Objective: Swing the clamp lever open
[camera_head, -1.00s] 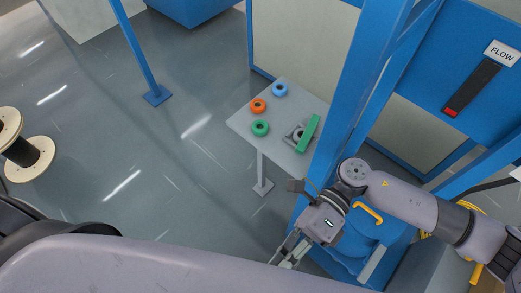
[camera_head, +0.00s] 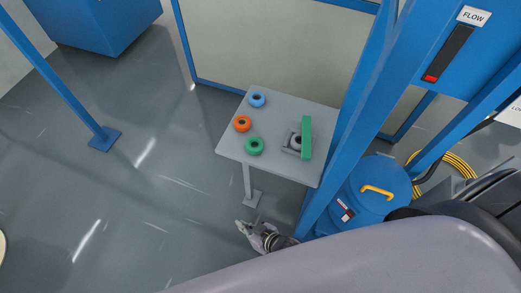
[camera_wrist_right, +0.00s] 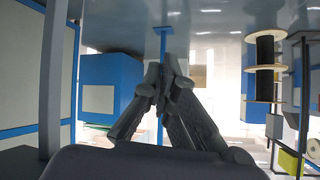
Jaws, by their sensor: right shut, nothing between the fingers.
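A grey clamp-like fixture (camera_head: 291,143) sits at the right side of the small grey table in the head view. A long green bar (camera_head: 306,138), which looks like its lever, lies along the fixture's right side. My right gripper (camera_head: 242,226) is low, below the table's front edge in the picture and well apart from the fixture. It is shut and empty. Its fingers (camera_wrist_right: 163,80) meet at their tips in the right wrist view, where the fixture does not show. Most of that arm is hidden behind a pale arm link of mine. My left gripper is not in view.
A blue post (camera_head: 348,125) stands right of the table. A blue drum (camera_head: 354,205) with a yellow handle (camera_head: 377,193) is beyond it.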

